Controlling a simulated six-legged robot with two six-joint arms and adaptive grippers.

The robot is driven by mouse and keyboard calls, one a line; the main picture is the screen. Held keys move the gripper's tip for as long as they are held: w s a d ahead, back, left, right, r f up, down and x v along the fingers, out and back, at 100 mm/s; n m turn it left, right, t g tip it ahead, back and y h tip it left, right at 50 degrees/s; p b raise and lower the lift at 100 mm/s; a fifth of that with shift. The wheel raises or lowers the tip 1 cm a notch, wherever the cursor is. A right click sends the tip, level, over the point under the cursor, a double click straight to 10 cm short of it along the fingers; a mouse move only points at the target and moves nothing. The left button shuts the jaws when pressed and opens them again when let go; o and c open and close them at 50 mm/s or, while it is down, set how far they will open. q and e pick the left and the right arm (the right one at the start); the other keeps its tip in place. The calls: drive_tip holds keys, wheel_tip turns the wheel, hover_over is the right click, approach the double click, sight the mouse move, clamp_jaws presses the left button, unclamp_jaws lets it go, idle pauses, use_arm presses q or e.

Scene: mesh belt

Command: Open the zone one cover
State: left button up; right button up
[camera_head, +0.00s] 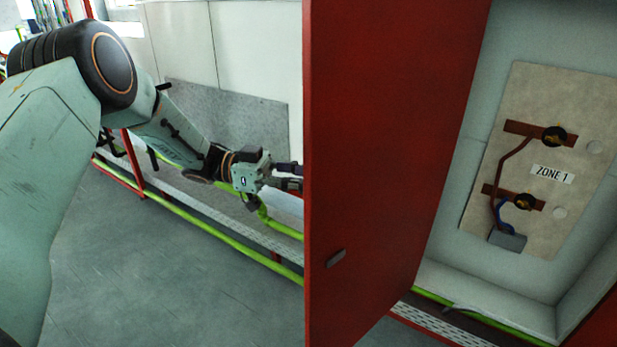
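The zone one cover (385,150) is a large red panel that stands swung open in the middle of the view, with a small dark handle (336,258) low near its left edge. To its right the inside of the box shows, with a beige board (530,215) labelled ZONE 1 (553,173). My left gripper (290,178) is just left of the cover's left edge. Its fingertips are partly hidden by the cover's edge, so I cannot tell whether they are open or touching anything. My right gripper is not in view.
On the board are two brown strips with dark round knobs (554,136), wires and a grey block (507,240). Green pipes (215,233) and a red frame (133,160) run along the wall behind my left arm. Grey floor (150,270) is clear at lower left.

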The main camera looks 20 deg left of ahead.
use_arm(q)
drive_tip(key=shift+w, duration=0.2)
drive_tip(key=shift+a, duration=0.1)
drive_tip(key=s+a, duration=0.1)
drive_tip(key=a, duration=1)
drive_tip(key=shift+s+a, duration=0.25)
drive_tip(key=shift+a, duration=0.05)
drive_tip(key=shift+a, duration=0.1)
drive_tip(key=shift+w, duration=0.1)
